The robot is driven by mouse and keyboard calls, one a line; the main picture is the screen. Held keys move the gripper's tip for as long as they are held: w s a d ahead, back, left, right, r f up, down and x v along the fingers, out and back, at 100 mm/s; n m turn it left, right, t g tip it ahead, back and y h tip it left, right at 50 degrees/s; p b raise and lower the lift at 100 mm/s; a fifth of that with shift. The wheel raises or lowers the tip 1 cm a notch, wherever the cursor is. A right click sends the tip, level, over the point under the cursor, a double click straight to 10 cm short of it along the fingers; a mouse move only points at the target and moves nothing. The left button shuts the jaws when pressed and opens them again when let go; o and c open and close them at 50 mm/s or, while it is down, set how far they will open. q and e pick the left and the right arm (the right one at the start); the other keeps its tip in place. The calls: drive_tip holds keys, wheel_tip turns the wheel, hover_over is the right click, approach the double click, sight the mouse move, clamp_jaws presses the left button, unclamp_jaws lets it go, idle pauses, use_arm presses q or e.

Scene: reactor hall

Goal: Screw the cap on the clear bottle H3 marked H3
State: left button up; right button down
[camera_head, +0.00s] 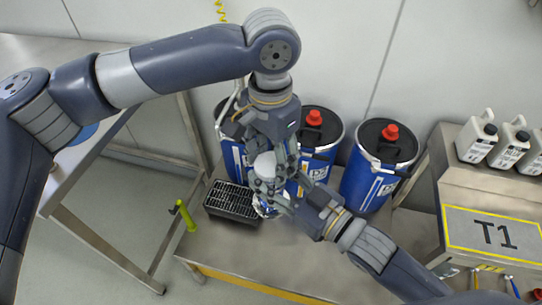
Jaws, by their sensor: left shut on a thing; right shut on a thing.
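My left gripper (264,182) comes straight down from above, over the right edge of a black rack. My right gripper (272,200) reaches in from the lower right and meets it from the side, just below. Both are shut, close together, with the left on top. A small pale, bluish piece (264,210) shows low between them, probably part of the clear bottle H3 in the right gripper. The cap is hidden, probably in the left gripper's fingers. The H3 mark cannot be read, and whether cap and bottle touch cannot be told.
The black slotted rack (231,203) stands on the steel bench (290,262). Blue drums with red caps (383,165) stand behind. A green upright handle (186,216) is at left. The front bench is clear.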

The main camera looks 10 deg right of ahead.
use_arm(q)
drive_tip(key=o, duration=1.2)
drive_tip(key=shift+r, duration=0.15)
drive_tip(key=shift+r, duration=2.15)
drive_tip(key=shift+c, duration=0.5)
drive_tip(key=shift+r+n, duration=0.65)
drive_tip(key=shift+n, duration=0.45)
wheel_tip(320, 180, up, 2)
drive_tip(key=n, duration=0.4)
drive_tip(key=shift+r, duration=0.1)
